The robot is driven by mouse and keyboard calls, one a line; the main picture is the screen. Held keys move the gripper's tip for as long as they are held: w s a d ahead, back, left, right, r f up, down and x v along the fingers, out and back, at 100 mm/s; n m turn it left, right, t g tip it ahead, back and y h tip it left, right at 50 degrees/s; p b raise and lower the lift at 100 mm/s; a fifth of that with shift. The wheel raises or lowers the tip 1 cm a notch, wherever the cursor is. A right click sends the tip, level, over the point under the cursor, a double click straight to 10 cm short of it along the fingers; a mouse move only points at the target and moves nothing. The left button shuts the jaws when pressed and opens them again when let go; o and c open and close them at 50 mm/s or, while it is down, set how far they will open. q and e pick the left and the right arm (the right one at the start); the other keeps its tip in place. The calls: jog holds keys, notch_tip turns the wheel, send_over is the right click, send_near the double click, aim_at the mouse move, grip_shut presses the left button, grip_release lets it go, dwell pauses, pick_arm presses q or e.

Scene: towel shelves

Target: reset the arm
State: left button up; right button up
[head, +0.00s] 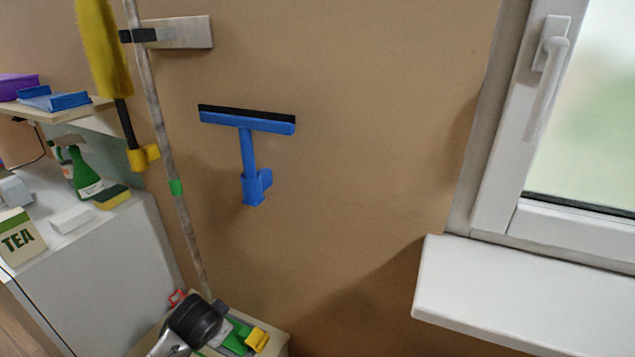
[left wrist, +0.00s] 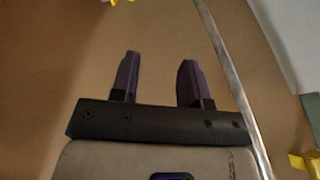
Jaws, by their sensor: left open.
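My left gripper (left wrist: 159,62) shows in the left wrist view with its two purple fingers apart and nothing between them. Behind the fingers is a plain brown surface. A long thin pole (left wrist: 228,65) runs past on the right of the fingers, apart from them in the picture. In the head view, a black and silver part that looks like my arm shows at the bottom left, in front of a box with coloured items. The gripper's fingers cannot be made out there. My right gripper is in neither view.
A blue squeegee (head: 248,150) hangs on the brown wall. A pole (head: 160,130) and a yellow duster (head: 103,50) hang to its left. A white cabinet (head: 110,245) holds a tea box (head: 17,238), a green spray bottle (head: 84,172) and a sponge (head: 111,197). A windowsill (head: 520,295) juts out at right.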

pick_arm(q)
jog(key=s+d+r+n+t+h+p, duration=0.1)
jog(key=s+d+r+t+p, duration=0.3)
jog(key=s+r, duration=0.7)
jog(key=s+a+f+n+g+p, duration=0.1)
jog(key=s+f+g+p, duration=0.2)
jog(key=s, duration=0.7)
jog(key=s+f+n+g+p, duration=0.1)
jog(key=s+f+g+p, duration=0.3)
jog(key=s, duration=0.6)
jog(key=s+a+f+n+p, duration=0.1)
jog(key=s+f, duration=0.5)
jog(key=s, duration=0.3)
notch_tip(320, 180, up, 38)
jog(key=p, duration=3.8)
jog(key=shift+h, duration=0.3)
jog(key=shift+s+r, duration=0.1)
